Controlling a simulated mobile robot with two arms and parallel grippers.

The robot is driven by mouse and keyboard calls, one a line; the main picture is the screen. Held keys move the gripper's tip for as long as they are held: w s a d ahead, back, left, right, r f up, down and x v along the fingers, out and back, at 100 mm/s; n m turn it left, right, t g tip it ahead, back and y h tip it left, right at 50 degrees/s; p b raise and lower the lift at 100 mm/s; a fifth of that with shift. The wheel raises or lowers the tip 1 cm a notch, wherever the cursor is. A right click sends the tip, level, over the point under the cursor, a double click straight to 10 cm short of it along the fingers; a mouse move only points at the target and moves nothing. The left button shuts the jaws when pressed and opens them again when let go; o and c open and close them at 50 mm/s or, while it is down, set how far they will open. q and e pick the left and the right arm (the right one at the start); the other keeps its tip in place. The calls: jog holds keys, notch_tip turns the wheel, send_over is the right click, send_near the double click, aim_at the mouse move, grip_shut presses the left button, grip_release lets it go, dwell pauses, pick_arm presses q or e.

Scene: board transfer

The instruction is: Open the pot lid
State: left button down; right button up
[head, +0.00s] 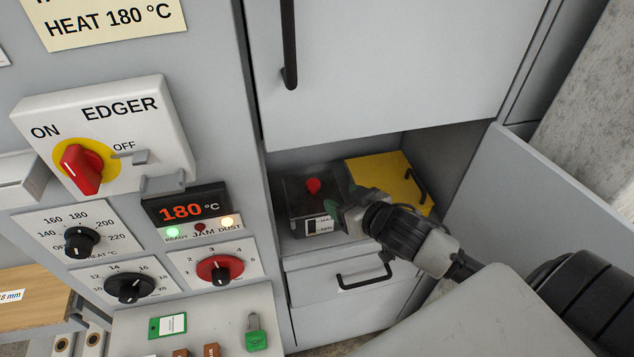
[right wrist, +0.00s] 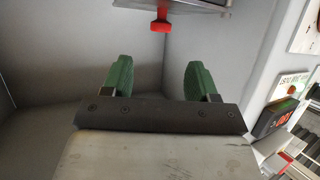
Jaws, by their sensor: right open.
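A dark box-shaped pot (head: 300,215) with a red knob (head: 313,186) on its lid and a white label on its front stands inside the open cabinet compartment. My right gripper (head: 350,208) is at the pot's right front side, partly covering it. In the right wrist view its two green fingers (right wrist: 160,80) are apart with nothing between them. A red knob (right wrist: 160,20) on a grey plate shows beyond the fingertips, apart from them. Whether the fingers touch the pot's side is hidden in the head view. My left gripper is not in view.
A yellow box (head: 385,175) with a black handle stands right of the pot. An open grey door (head: 560,200) is on the right, a drawer (head: 350,282) below. The control panel with the EDGER switch (head: 85,165) is left. An upper door (head: 400,60) hangs above the compartment.

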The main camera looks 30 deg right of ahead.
aim_at(316, 186)
jog(key=p+x, duration=0.2)
jog(key=x, duration=0.8)
jog(key=shift+w+a, duration=0.15)
jog(key=shift+w, duration=0.15)
grip_shut()
